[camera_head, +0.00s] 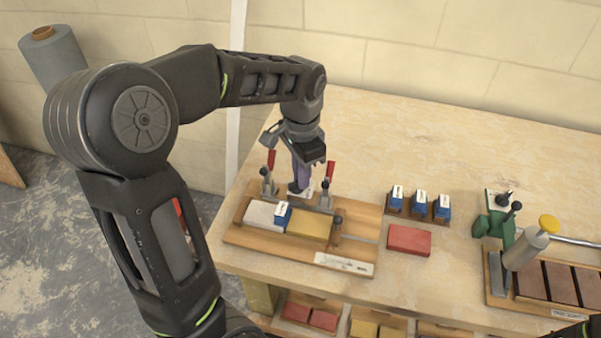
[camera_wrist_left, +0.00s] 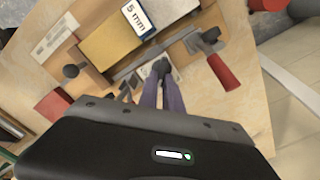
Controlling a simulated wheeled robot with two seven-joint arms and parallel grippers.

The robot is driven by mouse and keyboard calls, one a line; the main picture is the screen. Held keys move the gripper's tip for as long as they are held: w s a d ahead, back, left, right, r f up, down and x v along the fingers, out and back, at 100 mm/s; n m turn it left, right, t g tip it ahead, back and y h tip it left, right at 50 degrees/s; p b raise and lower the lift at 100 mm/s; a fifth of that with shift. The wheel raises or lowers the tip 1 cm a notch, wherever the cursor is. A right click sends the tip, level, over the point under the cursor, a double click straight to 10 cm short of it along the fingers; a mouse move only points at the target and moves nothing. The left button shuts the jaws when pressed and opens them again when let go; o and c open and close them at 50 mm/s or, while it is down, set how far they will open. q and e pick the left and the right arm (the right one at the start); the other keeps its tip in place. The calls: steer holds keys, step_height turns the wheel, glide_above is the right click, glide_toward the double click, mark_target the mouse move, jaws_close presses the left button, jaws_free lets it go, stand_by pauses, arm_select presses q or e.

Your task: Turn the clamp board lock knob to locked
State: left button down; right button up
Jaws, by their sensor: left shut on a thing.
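The clamp board (camera_head: 261,240) lies at the left end of the bench. It holds a grey block (camera_head: 260,214), a yellow block (camera_head: 309,223) and a blue-and-white 5 mm spacer (camera_head: 283,212) between them. Two red-handled clamps stand along its back edge; one shows large in the left wrist view (camera_wrist_left: 222,70). Between them the dark lock knob (camera_wrist_left: 157,70) sits on a small white plate. My left gripper (camera_head: 299,189) points down from behind, its purple fingers shut on the knob. The fingers partly hide the knob and its markings, so its setting cannot be read.
To the right are several blue spacers in a wooden holder (camera_head: 417,212) and a red block (camera_head: 409,240). Farther right is a green tool (camera_head: 496,226) and a yellow-capped grey cylinder (camera_head: 527,247). The bench's back middle is clear.

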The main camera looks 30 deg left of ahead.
arm_select(q)
steer(key=m, duration=0.4)
steer(key=shift+s+d+m, duration=0.1)
steer(key=shift+d+m, duration=0.05)
steer(key=shift+m, duration=0.25)
steer(key=m, duration=0.4)
steer(key=shift+s+d, duration=0.1)
steer(key=shift+s, duration=0.05)
steer(key=c, duration=1.5)
jaws_free()
steer(key=shift+r, duration=0.15)
step_height(320, 180, up, 8)
steer(key=shift+f, duration=0.2)
steer(key=shift+s, duration=0.1)
